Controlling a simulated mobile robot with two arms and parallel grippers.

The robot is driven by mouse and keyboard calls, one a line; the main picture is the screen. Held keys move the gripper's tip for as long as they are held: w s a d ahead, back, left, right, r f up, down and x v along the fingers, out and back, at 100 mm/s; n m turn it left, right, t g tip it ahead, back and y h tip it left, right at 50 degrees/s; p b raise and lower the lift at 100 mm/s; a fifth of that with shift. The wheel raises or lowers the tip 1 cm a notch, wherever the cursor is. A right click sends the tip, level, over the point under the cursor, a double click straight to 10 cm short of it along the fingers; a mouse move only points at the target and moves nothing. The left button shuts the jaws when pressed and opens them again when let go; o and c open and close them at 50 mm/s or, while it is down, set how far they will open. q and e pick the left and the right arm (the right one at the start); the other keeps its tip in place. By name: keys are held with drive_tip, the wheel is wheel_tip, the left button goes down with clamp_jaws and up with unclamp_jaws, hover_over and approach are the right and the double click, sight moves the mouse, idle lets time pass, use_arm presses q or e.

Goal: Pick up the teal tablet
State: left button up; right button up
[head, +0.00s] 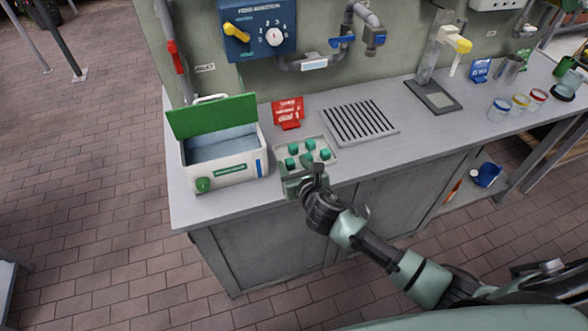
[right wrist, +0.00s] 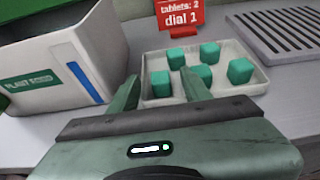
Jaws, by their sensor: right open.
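Several teal tablets lie in a shallow pale tray (right wrist: 262,78) on the counter. In the right wrist view, one teal tablet (right wrist: 160,85) shows between my right gripper's fingers, and others, such as the right-hand tablet (right wrist: 240,70), lie beyond and to the right. The tablets also show in the head view, one of them at the tray's right side (head: 325,154). My right gripper (right wrist: 160,82) is open at the tray's near left edge, with nothing held. It also shows in the head view (head: 298,173). Whether its fingers touch a tablet is unclear. My left gripper is out of view.
A white box (head: 232,171) with a raised green lid stands left of the tray. A red sign (head: 287,112) stands behind the tray. A drain grille (head: 360,122) lies to the right. The counter's front edge is close below my right gripper. Jars (head: 520,103) stand far right.

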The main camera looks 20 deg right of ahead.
drive_tip(key=shift+s+d+f, duration=0.15)
drive_tip(key=shift+s+f, duration=0.15)
drive_tip(key=shift+f, duration=0.55)
clamp_jaws()
drive_tip(key=shift+w+r, duration=0.15)
drive_tip(key=shift+r, duration=0.5)
wheel_tip(320, 180, up, 19)
drive_tip(key=shift+w+p, duration=0.25)
drive_tip(key=shift+p, duration=0.1)
